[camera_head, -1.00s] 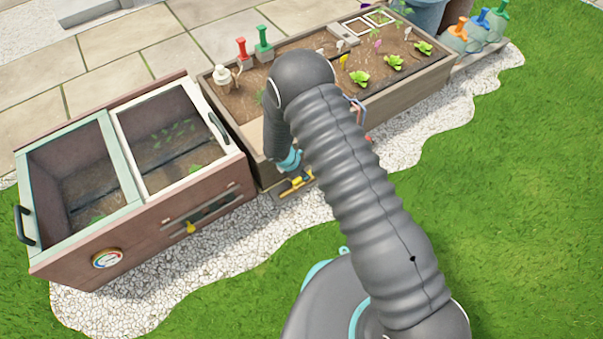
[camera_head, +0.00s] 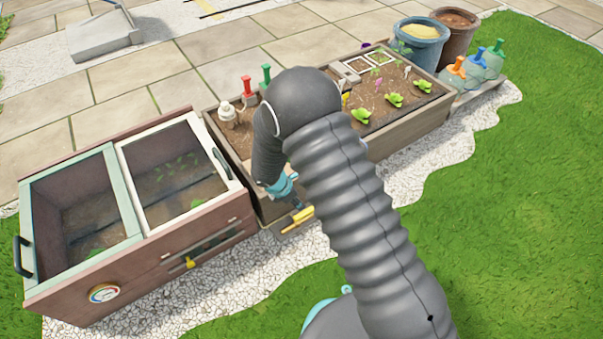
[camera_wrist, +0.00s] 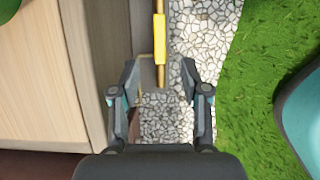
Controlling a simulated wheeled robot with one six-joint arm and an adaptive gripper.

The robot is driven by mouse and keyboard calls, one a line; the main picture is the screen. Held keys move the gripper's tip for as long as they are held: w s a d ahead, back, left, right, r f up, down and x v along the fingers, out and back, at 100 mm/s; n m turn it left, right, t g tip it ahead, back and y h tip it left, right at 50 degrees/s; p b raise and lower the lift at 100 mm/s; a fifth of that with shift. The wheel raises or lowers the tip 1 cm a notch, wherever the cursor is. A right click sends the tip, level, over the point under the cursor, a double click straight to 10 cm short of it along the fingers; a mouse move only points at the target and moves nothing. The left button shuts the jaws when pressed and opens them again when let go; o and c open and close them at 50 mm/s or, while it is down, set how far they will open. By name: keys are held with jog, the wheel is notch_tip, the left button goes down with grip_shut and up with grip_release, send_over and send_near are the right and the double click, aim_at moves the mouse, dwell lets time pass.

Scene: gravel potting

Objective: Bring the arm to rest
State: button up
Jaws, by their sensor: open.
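My gripper (camera_wrist: 160,100) is open and empty in the wrist view, its two fingers apart above the gravel strip (camera_wrist: 205,30). A yellow-handled tool (camera_wrist: 159,40) lies just beyond the fingertips, beside the wooden planter side. In the head view my arm reaches from the lower right up to the planter (camera_head: 415,130), bent over, with its end pointing down near the planter's front left corner. The gripper's fingers are mostly hidden there. The yellow handle (camera_head: 303,214) shows close to the arm's end.
A cold frame (camera_head: 150,250) with glazed lids stands at the left. The planter holds seedlings (camera_head: 394,100). Buckets (camera_head: 420,45) and bottles with coloured tops (camera_head: 476,68) stand at the back right. Open grass (camera_head: 500,240) lies at the right.

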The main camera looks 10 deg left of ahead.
jog(key=s+d+m+g+h, duration=0.1)
jog(key=s+d+m, duration=0.3)
jog(key=m, duration=0.1)
jog(key=s+d+r+m+t+y+p, duration=0.1)
jog(key=s+d+r+m, duration=0.4)
jog(key=r, duration=1.1)
jog(key=s+d+r+m+t+y+p, duration=0.1)
jog(key=s+d+r+m+p, duration=0.1)
jog(key=s+d+r+m, duration=0.4)
jog(key=s+d+r+m+t+y+p, duration=0.1)
jog(key=s+d+r+m, duration=0.5)
jog(key=r, duration=1.9)
jog(key=d+m+y, duration=0.1)
jog(key=d+m, duration=0.4)
jog(key=d, duration=0.5)
jog(key=shift+d+r+m, duration=0.3)
jog(key=shift+d+r, duration=0.05)
jog(key=shift+r, duration=0.05)
